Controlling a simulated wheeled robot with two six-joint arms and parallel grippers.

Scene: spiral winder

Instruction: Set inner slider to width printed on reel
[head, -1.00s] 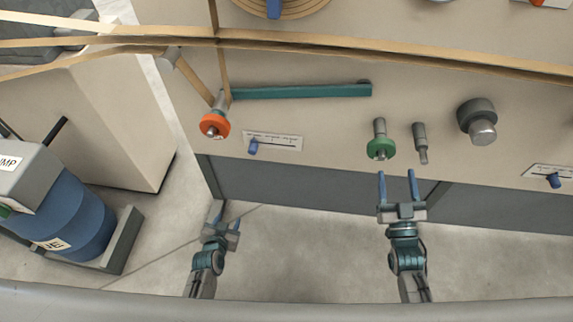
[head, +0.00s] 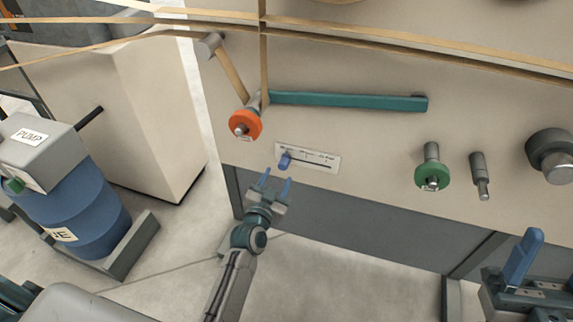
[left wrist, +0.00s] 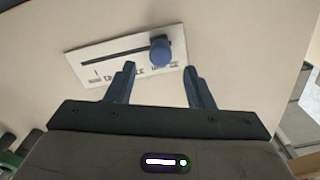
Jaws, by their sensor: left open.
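A blue slider knob (head: 285,160) sits near the left end of the slot in a white scale plate (head: 318,163) on the beige machine front. In the left wrist view the knob (left wrist: 160,48) and plate (left wrist: 105,55) lie just beyond the fingertips. My left gripper (head: 277,180) is open just below the knob, with the knob roughly between the fingertip lines and not gripped. The printing on the plate is too small to read. No printed width on a reel can be read. My right gripper (head: 522,258) is at the lower right, partly cut off.
An orange-collared roller (head: 245,125) stands above left of the plate, beside a teal bar (head: 350,101). A green-collared post (head: 432,172) and grey pegs stand to the right. Tan strips cross the top. A blue pump drum (head: 80,210) is at left.

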